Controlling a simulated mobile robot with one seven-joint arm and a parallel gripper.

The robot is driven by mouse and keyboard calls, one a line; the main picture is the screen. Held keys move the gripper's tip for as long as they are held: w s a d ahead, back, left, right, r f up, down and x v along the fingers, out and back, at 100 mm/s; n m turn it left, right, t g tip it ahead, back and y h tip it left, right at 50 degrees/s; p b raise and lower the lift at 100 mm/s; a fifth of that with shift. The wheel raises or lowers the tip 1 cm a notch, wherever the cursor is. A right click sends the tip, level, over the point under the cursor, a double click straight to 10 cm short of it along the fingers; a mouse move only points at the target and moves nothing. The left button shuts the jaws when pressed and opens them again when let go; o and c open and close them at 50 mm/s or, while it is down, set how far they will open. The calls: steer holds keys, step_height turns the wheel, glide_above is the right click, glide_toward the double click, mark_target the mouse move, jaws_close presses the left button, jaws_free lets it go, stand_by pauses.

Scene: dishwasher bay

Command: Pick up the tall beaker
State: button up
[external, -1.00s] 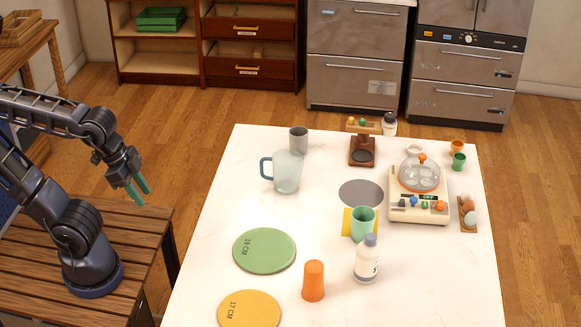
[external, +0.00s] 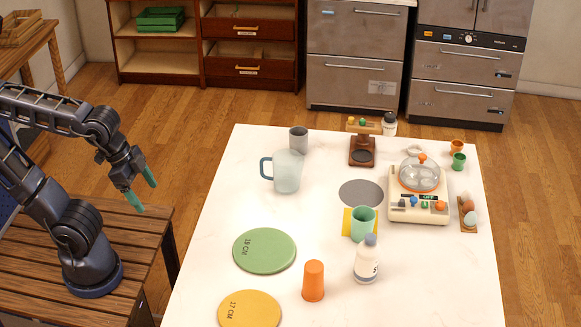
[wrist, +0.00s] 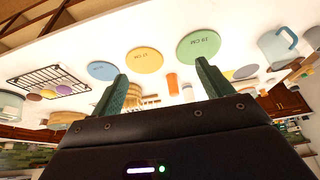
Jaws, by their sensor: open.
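Several cup-like vessels stand on the white table, and I cannot tell for sure which is the tall beaker. An orange one (external: 313,281) stands near the front; it also shows in the wrist view (wrist: 172,82). A green one (external: 363,224) stands by a yellow square. A grey one (external: 299,139) stands at the back left, behind a clear jug with a blue handle (external: 288,172). My gripper (external: 147,191) is open and empty, left of the table and apart from all of these. Its two green fingers are spread in the wrist view (wrist: 162,69).
A green disc (external: 264,250) and a yellow disc (external: 249,311) lie on the table's left part. A white bottle (external: 367,262) stands right of the orange vessel. A cream appliance (external: 418,209) and a brown stand (external: 362,151) are farther back. The wrist view shows a wire rack (wrist: 45,86).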

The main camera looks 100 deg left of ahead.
steer(key=w+m, duration=0.2)
steer(key=w, duration=0.9)
steer(key=m+h, duration=0.3)
steer(key=m, duration=0.1)
glide_toward(316, 274)
step_height(316, 274, down, 2)
steer(key=a, duration=0.2)
steer(key=shift+g, duration=0.4)
steer(key=x, duration=1)
steer(key=shift+w+a+f, duration=0.2)
steer(key=shift+f, duration=0.15)
steer(key=shift+c, duration=0.2)
steer(key=c, duration=1)
